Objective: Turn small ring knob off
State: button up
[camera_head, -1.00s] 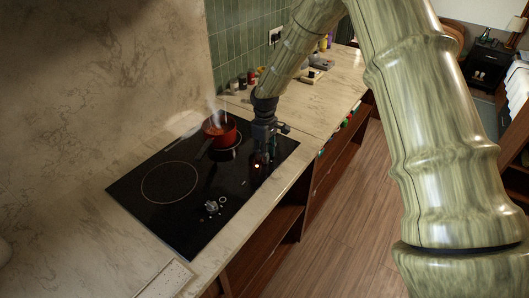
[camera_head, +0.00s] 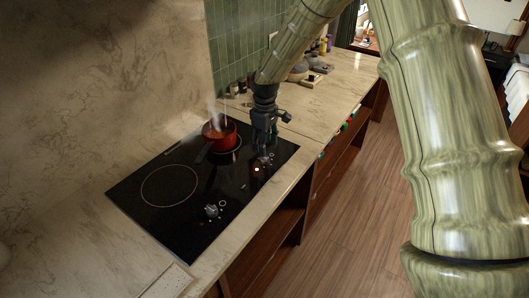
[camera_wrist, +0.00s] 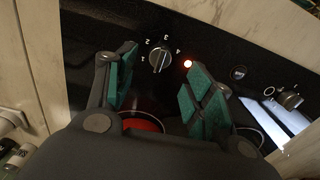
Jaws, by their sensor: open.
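The black cooktop (camera_head: 150,212) is set in the marble counter. A red pot (camera_head: 213,138) steams on its far, smaller ring; the pot's red side also shows in the wrist view (camera_wrist: 146,125). My gripper (camera_head: 263,150) is pointed down over the right part of the cooktop, near a glowing red light (camera_head: 257,169). In the wrist view, my gripper (camera_wrist: 160,74) is open, with its green-padded fingers on either side of a grey knob (camera_wrist: 160,60) marked with numbers 1 to 4. The red light (camera_wrist: 187,63) is beside that knob. I cannot tell whether the fingers touch it.
A second grey knob (camera_head: 211,210) is nearer on the cooktop; it appears at the right of the wrist view (camera_wrist: 290,100). A larger empty ring (camera_head: 169,185) is left of the pot. The marble wall (camera_head: 90,80) stands behind. Jars and small items (camera_head: 310,75) stand farther along the counter.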

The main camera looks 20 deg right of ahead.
notch_tip(320, 180, up, 6)
dwell(0.4)
jog(key=shift+r, duration=0.1)
